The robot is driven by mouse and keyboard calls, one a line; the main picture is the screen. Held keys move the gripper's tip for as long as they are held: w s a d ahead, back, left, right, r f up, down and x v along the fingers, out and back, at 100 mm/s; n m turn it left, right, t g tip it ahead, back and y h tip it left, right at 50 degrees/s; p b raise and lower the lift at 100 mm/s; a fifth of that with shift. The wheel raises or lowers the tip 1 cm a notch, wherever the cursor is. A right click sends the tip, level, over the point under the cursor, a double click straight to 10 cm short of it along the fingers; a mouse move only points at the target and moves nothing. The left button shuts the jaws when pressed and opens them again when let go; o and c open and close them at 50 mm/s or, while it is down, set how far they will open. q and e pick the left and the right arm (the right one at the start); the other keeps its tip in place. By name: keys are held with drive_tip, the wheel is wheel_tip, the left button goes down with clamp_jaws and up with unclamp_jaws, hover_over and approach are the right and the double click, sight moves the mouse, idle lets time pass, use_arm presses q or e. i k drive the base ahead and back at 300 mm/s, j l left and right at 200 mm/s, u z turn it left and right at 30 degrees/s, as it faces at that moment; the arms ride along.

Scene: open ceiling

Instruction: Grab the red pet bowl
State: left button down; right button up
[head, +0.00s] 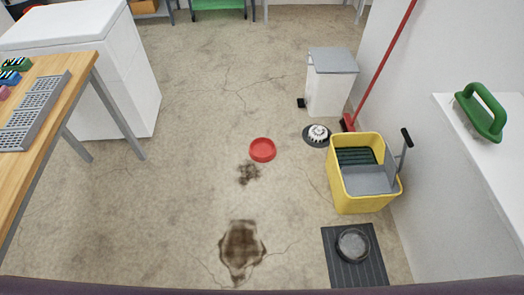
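The red pet bowl (262,150) sits upright on the concrete floor near the middle of the head view. It is round and shallow, and it looks empty. A small dark stain lies just below it in the picture. Nothing covers the bowl. Neither of my grippers shows in the head view.
A dark bowl (353,245) lies on a ribbed mat (340,276). A wooden table (50,100) and white chest (130,80) stand left. Floor around the red bowl is open.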

sight(261, 150)
drive_tip(key=i+j+z, duration=0.15)
drive_tip(key=z, duration=0.2)
drive_tip(key=i+j+z, duration=0.15)
drive_tip(key=z, duration=0.2)
